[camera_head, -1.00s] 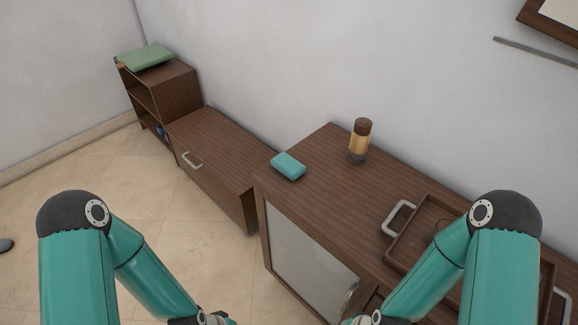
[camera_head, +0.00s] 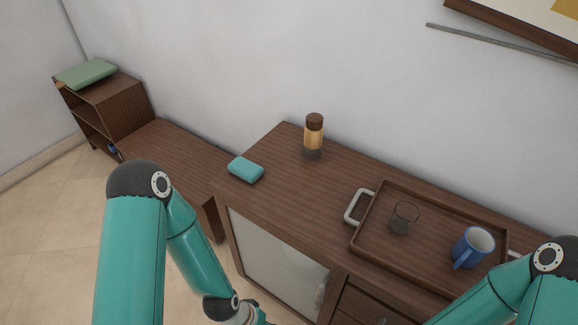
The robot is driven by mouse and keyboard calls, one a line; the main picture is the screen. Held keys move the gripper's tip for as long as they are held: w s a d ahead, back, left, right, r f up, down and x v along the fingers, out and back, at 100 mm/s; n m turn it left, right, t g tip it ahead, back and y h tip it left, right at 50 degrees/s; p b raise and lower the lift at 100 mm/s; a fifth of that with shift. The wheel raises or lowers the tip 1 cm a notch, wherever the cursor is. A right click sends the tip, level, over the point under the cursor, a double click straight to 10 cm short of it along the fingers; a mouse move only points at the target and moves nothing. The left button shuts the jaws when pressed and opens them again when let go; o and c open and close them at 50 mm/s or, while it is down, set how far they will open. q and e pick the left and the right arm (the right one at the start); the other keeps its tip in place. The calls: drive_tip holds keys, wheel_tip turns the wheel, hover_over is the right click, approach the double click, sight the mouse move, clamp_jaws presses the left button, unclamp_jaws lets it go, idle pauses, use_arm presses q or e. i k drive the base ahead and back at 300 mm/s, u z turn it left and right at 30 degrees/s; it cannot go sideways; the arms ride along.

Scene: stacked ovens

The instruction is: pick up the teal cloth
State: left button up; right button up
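The teal cloth (camera_head: 246,169) is a small folded block lying on the left end of the brown cabinet top (camera_head: 275,200), near its front left corner. My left arm reaches in from the left, in front of and below the cabinet top. Its gripper is beyond the bottom edge of the view. My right arm comes in at the lower right, and its gripper is also out of view. Nothing touches the cloth.
A jar with a brown lid (camera_head: 313,136) stands behind the cloth. A wooden tray (camera_head: 372,232) to the right holds a glass (camera_head: 403,217) and a blue mug (camera_head: 472,248). A lower cabinet (camera_head: 165,150) and a shelf with a green folded item (camera_head: 86,73) stand at left.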

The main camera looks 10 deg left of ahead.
sight(248, 171)
drive_tip(key=u, duration=1.25)
drive_tip(key=i, duration=0.15)
drive_tip(key=z, duration=2.6)
drive_tip(key=i, duration=0.2)
drive_tip(key=z, duration=1.1)
drive_tip(key=k, duration=2.25)
drive_tip(key=u, duration=1.3)
drive_tip(key=i, duration=1.05)
drive_tip(key=z, duration=0.05)
